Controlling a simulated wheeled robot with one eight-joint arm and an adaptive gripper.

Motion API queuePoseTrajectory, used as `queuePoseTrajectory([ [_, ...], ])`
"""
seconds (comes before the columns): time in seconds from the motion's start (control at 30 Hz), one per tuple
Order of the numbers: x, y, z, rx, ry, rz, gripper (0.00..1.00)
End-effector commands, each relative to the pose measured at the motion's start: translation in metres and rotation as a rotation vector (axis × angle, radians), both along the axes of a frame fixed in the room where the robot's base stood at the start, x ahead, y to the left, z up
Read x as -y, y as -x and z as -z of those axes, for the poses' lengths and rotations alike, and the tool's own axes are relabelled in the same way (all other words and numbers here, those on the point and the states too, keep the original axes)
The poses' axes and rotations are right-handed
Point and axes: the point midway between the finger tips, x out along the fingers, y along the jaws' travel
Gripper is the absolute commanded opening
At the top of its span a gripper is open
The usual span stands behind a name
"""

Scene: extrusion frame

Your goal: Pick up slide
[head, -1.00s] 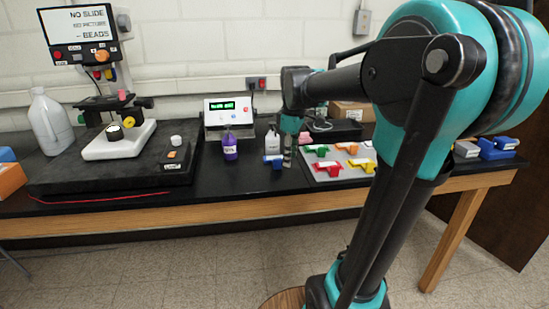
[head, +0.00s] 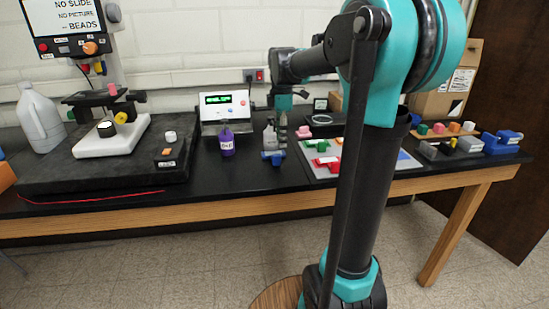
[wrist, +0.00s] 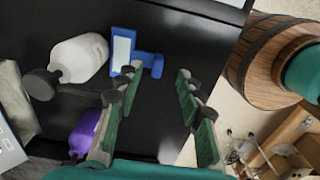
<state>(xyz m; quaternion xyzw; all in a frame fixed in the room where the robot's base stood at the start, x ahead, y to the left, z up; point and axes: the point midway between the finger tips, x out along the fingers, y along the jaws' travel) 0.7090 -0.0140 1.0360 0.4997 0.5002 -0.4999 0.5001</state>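A blue piece with a handle and a pale rectangular face (wrist: 122,50), apparently the slide, lies on the black bench. It also shows in the head view (head: 273,157), close to the gripper. In the wrist view my gripper (wrist: 157,76) is open, its two green-grey fingers apart and nothing held between them. The blue piece is beyond the fingertips, nearer the left finger, whose tip overlaps its edge in the picture. Contact cannot be told. In the head view my gripper (head: 281,130) points down above the bench, its fingers small there.
A white bottle (wrist: 80,58) and a purple bottle (wrist: 85,132) stand left of the fingers. A grey mat (head: 318,171) with coloured pieces lies to the right, partly behind my arm. The microscope (head: 112,137) and a display box (head: 222,112) are left. The bench's front edge is near.

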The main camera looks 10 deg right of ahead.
Motion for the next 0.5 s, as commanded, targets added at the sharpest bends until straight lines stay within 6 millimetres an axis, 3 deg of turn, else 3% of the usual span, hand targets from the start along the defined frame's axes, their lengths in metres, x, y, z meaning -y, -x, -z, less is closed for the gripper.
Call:
queuePoseTrajectory([
  [0.33, 0.0, -0.001, 0.029, 0.0, 0.0, 0.0, 0.38],
  [0.5, -0.002, -0.002, 0.054, 0.0, 0.0, 0.001, 0.38],
])
